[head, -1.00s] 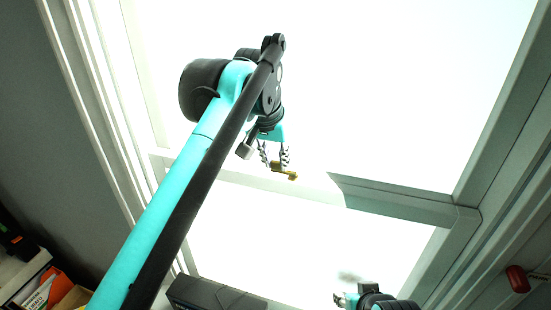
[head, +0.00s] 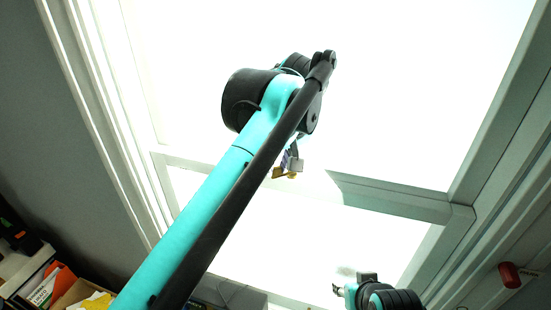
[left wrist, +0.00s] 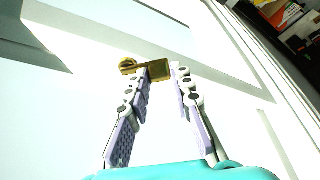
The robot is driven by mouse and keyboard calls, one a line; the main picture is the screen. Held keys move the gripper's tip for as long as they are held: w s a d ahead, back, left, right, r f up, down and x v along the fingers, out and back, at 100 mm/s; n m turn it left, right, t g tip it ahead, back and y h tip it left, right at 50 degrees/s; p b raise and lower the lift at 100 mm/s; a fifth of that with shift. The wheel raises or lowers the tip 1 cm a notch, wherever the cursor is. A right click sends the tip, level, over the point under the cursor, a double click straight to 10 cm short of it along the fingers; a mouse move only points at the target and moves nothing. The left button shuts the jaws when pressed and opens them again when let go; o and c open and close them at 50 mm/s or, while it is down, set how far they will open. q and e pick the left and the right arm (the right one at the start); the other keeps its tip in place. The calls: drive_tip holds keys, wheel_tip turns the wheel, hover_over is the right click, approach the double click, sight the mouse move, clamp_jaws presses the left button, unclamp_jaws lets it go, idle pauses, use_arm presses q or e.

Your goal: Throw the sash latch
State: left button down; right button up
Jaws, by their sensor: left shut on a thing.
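The brass sash latch (head: 279,173) is on the middle rail of the bright window. In the left wrist view its flat lever (left wrist: 158,69) lies between the fingertips, with a round end to the left. My left gripper (head: 291,162) is at the latch, partly hidden behind my own arm. In the left wrist view, my left gripper (left wrist: 161,75) is shut on the latch lever. My right gripper (head: 338,290) is low in the head view, apart from the latch; its finger opening is too small to tell.
The window's middle rail (head: 390,198) runs across to the right frame post (head: 500,145). A box with papers (head: 72,295) is at the lower left. A red handle (head: 509,275) is at the lower right. The glass around the latch is clear.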

use_arm(q)
drive_tip(key=shift+s+d+n+g+y+p, duration=0.4)
drive_tip(key=shift+d+n+g+p, duration=0.15)
drive_tip(key=shift+n, duration=1.15)
drive_tip(key=shift+s+d+n+g+y+p, duration=0.3)
drive_tip(key=shift+d+n+g+y+p, duration=0.25)
drive_tip(key=shift+n, duration=1.15)
drive_tip(key=shift+s+d+n+g+y+p, duration=0.35)
drive_tip(key=shift+n+p, duration=0.3)
drive_tip(key=shift+n, duration=1.05)
drive_tip(key=shift+d, duration=0.1)
drive_tip(key=c, duration=1.3)
unclamp_jaws()
drive_tip(key=v, duration=0.7)
drive_tip(key=shift+r, duration=0.25)
